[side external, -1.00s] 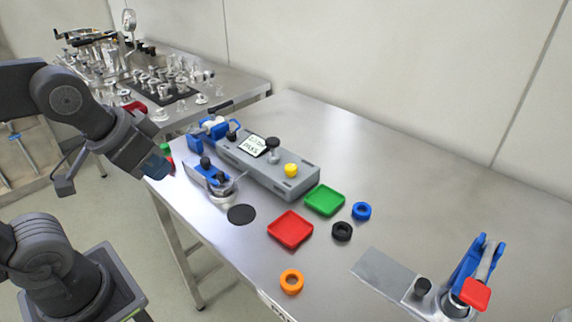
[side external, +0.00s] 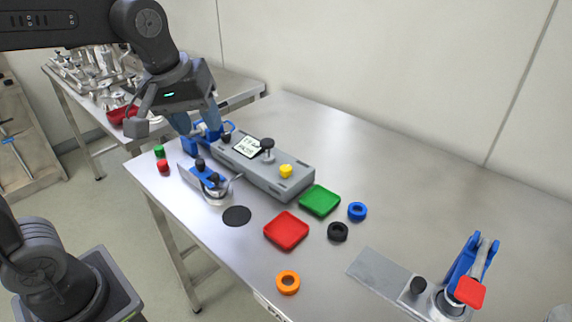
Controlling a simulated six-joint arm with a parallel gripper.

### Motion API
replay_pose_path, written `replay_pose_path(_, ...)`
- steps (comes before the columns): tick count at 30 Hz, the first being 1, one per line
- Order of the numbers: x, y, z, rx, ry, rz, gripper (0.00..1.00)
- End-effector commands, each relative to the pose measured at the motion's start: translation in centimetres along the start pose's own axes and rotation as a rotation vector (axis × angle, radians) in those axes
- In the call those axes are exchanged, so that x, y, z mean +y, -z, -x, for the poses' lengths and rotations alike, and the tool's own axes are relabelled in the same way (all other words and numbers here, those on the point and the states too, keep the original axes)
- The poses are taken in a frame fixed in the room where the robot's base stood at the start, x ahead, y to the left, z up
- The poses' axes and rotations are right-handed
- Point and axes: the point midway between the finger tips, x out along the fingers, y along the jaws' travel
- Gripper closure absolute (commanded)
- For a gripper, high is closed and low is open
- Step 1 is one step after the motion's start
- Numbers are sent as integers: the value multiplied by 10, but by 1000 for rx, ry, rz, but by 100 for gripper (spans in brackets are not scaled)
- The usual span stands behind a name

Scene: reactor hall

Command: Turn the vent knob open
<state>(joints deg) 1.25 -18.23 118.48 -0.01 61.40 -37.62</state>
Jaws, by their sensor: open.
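A long grey block (side external: 262,178) on the steel table carries a yellow knob (side external: 286,171), a black knob on a metal post (side external: 267,144) and a white label plate with writing (side external: 247,147). I cannot tell which knob is the vent knob. My gripper (side external: 197,119) is open, with its blue-grey fingers spread and pointing down. It appears above or near the blue clamp bracket (side external: 190,146) at the block's far left end. Its height above the bracket is unclear, and nothing shows between the fingers. The fingers partly cover the bracket.
A clamp with a glass dish (side external: 216,190) stands in front of the block. A green tray (side external: 320,201), a red tray (side external: 286,232) and several coloured rings lie to the right. Another red-handled clamp (side external: 470,290) stands at the lower right. The back right tabletop is clear.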

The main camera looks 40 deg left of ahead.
Motion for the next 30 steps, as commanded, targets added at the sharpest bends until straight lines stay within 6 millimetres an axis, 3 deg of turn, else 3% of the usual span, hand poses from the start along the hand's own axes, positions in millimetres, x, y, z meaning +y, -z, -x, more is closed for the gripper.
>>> replay_pose_path(3, 30, 34, -12, -55, 51, 251, 44)
replay_pose_path(9, 75, 80, -47, -108, 162, 677, 44)
replay_pose_path(15, 106, 108, -88, -116, 269, 1019, 44)
replay_pose_path(21, 117, 117, -109, -107, 322, 1173, 44)
replay_pose_path(26, 115, 115, -121, -106, 328, 1191, 44)
replay_pose_path(30, 110, 109, -143, -107, 330, 1189, 44)
